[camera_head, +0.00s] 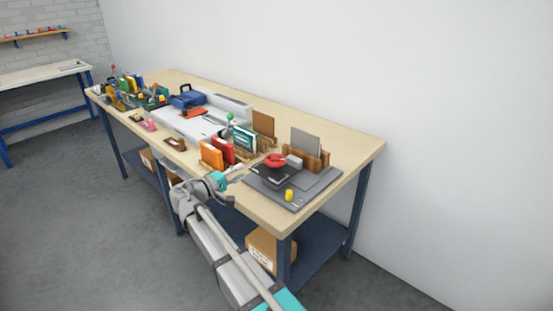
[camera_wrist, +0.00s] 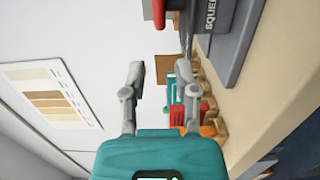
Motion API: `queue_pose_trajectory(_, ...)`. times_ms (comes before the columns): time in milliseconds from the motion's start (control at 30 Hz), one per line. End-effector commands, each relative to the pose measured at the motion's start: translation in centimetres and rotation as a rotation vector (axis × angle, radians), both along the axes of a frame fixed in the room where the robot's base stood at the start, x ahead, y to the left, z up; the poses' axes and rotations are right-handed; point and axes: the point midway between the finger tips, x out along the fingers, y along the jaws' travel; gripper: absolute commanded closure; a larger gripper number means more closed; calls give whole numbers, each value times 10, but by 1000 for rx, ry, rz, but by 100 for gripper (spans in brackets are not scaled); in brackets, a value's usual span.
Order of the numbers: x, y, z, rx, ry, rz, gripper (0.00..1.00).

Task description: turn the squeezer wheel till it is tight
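The squeezer stands near the right end of the workbench, with its red wheel (camera_head: 275,160) above a dark base (camera_head: 268,175). In the wrist view, part of the red wheel (camera_wrist: 165,8) shows at the top edge, beside a grey base (camera_wrist: 235,35) with partly cut-off lettering. My gripper (camera_head: 237,170) is just left of the squeezer in the head view, apart from the wheel. In the wrist view my gripper (camera_wrist: 164,80) has its two fingers spread wide with nothing between them. Most of the wheel is outside the wrist view.
The squeezer is on a grey mat (camera_head: 310,192) with a small yellow object (camera_head: 289,195). A wooden rack (camera_head: 318,160) stands behind it. Orange (camera_head: 211,154) and red (camera_head: 224,150) upright items stand close to the gripper's left. Bare benchtop (camera_head: 362,153) lies at the right end.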

Motion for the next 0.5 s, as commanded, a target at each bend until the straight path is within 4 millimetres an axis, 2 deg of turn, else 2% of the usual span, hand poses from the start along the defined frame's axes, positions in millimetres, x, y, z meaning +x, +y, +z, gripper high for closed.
queue_pose_trajectory(267, 5, -5, 0, 1, 1, -2, 61)
queue_pose_trajectory(500, 20, -20, 0, 0, 1, -3, 61)
